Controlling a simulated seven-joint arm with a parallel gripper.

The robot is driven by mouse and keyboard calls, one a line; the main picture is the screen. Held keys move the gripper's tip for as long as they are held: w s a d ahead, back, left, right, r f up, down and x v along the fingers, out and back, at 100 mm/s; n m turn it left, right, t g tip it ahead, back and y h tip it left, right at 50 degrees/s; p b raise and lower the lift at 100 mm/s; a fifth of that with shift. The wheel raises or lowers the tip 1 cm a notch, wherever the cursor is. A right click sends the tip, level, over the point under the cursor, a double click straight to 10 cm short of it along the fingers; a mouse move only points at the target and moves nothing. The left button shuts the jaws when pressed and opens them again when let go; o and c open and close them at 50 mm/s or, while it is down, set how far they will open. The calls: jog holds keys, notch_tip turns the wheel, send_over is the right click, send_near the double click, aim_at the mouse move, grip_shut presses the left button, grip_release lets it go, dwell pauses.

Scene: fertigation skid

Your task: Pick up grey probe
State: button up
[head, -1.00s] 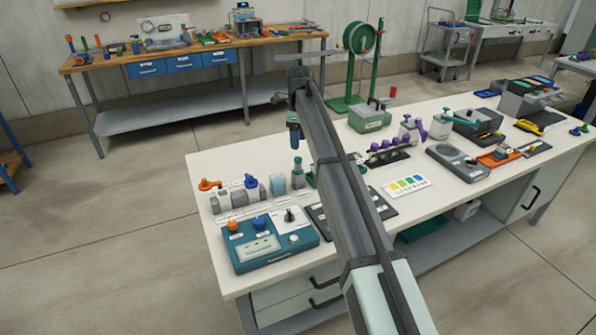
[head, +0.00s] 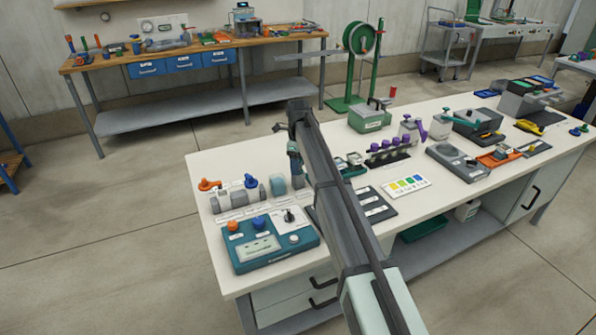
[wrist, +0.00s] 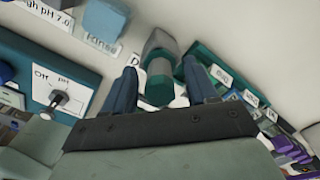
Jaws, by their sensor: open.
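A grey probe (wrist: 160,68) with a dark green end shows in the wrist view between the two blue fingers of my gripper (wrist: 158,68). The fingers are apart, one on each side of it, with no clear contact on either side. In the head view my gripper (head: 295,168) points down low over the left part of the white bench. It and the arm hide the probe there.
A light blue rinse block (wrist: 103,20) stands close by on the left. A teal meter box (head: 268,246) with knobs lies in front. A teal labelled holder (wrist: 215,78) is close on the right, near a rack of purple-capped vials (head: 388,152).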

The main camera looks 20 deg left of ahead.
grip_shut()
dwell(0.5)
jog(key=shift+r, duration=0.1)
notch_tip(320, 180, up, 11)
dwell(0.7)
